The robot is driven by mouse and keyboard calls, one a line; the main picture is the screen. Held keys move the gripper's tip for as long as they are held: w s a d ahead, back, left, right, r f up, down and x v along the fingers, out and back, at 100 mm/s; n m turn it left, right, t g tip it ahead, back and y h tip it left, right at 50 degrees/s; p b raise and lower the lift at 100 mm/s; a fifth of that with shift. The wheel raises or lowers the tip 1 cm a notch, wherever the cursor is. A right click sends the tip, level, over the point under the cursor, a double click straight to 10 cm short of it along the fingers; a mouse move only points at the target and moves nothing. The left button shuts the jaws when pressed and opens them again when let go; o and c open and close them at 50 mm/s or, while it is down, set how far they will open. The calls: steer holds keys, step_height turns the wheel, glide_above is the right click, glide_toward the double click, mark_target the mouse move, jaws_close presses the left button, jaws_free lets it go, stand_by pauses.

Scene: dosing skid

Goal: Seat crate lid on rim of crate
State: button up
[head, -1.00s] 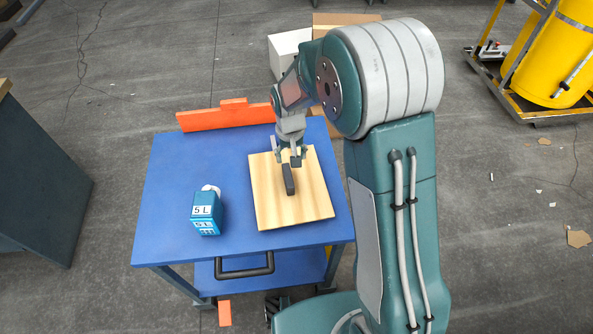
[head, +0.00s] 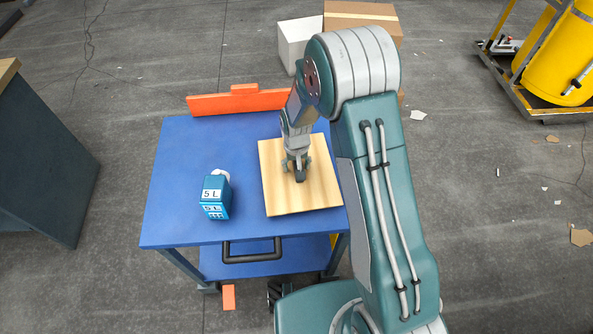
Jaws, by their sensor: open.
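The crate lid (head: 320,196) is a square, light wooden panel with a dark bar handle (head: 300,177) near its middle. It lies on the right half of the blue cart top. My gripper (head: 298,166) is open and points down at the handle, its fingers close around or just above it. The fingers and wrist hide most of the handle, so contact cannot be told. I cannot make out a crate rim under the lid or elsewhere on the cart.
A blue 5 L jug (head: 216,196) with a white cap stands left of the lid on the blue cart (head: 180,160). An orange board (head: 240,100) stands along the cart's back edge. A white box (head: 297,40) and a cardboard box (head: 362,20) are behind.

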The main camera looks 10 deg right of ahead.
steer(key=c, duration=0.4)
steer(key=shift+d, duration=0.2)
jaws_close()
